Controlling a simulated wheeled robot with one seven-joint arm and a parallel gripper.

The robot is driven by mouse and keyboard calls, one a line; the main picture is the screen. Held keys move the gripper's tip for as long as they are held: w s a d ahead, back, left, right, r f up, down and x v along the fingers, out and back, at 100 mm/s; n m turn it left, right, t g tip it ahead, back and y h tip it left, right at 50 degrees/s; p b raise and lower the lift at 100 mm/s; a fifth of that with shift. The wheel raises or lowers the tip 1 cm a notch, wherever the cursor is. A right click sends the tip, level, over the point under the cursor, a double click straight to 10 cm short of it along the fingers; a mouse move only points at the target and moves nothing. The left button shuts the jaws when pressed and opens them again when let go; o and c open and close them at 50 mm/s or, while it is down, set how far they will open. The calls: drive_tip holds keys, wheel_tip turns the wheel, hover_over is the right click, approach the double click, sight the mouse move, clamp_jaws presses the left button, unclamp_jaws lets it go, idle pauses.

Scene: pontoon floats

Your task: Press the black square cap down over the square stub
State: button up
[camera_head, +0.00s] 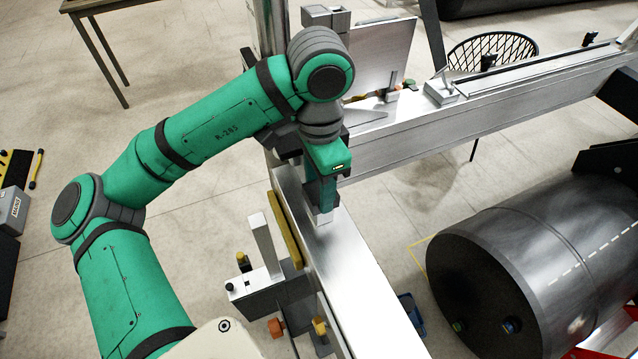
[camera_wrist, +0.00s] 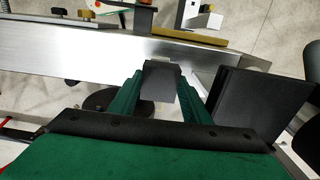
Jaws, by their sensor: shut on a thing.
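My gripper (camera_head: 323,205) points down over the top of a silver beam (camera_head: 352,270) in the head view. In the wrist view my gripper (camera_wrist: 161,72) has its two green fingers closed on the sides of a dark square block, the black square cap (camera_wrist: 160,84). The cap is between the fingertips, close over or against the beam (camera_wrist: 75,60). A small pale patch shows under the fingertips in the head view; I cannot tell whether it is the square stub. The stub is not clearly visible, and whether the cap touches it cannot be told.
A second silver beam (camera_head: 420,125) meets the first at the back. A large dark cylindrical float (camera_head: 545,265) lies to the right. A clamp-like fixture with orange and yellow knobs (camera_head: 268,285) stands left of the beam. In the wrist view a dark block (camera_wrist: 262,100) stands close right of the fingers.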

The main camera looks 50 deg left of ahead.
drive_tip(key=shift+d+f, duration=0.1)
drive_tip(key=shift+d, duration=0.1)
drive_tip(key=shift+a+f, duration=0.1)
drive_tip(key=shift+f, duration=0.5)
drive_tip(key=shift+w+f, duration=0.15)
drive_tip(key=shift+f, duration=0.5)
drive_tip(key=shift+f, duration=0.15)
drive_tip(key=o, duration=1.1)
